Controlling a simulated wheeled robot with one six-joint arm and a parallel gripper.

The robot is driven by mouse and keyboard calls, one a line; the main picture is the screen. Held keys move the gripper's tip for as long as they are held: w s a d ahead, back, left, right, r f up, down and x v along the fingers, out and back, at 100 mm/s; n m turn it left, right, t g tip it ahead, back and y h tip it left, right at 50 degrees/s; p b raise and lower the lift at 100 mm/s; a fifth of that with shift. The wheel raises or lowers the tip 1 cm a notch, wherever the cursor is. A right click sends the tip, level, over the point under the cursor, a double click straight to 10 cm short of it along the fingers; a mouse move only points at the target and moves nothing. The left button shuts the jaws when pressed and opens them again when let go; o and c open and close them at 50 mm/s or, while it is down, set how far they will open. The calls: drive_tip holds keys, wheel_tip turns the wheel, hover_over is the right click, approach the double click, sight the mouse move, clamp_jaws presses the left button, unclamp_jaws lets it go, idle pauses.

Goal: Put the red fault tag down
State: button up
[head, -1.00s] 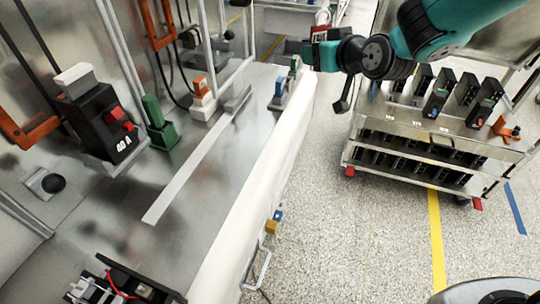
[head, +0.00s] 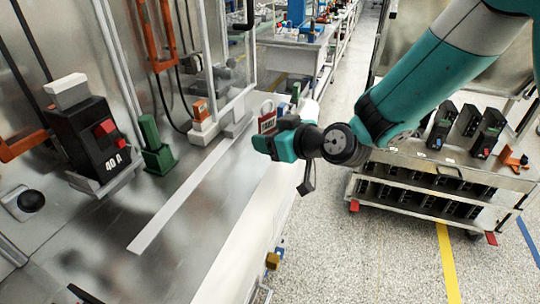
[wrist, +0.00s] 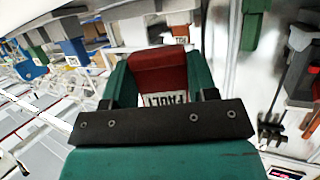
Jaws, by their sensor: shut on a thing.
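The red fault tag (head: 267,117) has a white label and is held at the tip of my gripper (head: 264,139) in the head view. My gripper is over the right edge of the steel bench (head: 200,235). In the wrist view the red tag (wrist: 160,62) sits between the two green fingers of my gripper (wrist: 160,80), its white label reading FAULT. Whether the tag touches the bench cannot be told. The tag's lower part is partly hidden by the gripper.
A black 40 A breaker (head: 97,140) stands at the left of the bench, beside a green block (head: 154,150). An orange and white switch (head: 202,118) stands behind. The bench's front middle is clear. A cart of black breakers (head: 430,178) stands at right.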

sight(271, 165)
wheel_tip(271, 165, down, 5)
drive_tip(key=shift+f, duration=0.1)
drive_tip(key=shift+f+b, duration=0.25)
drive_tip(key=shift+b, duration=0.15)
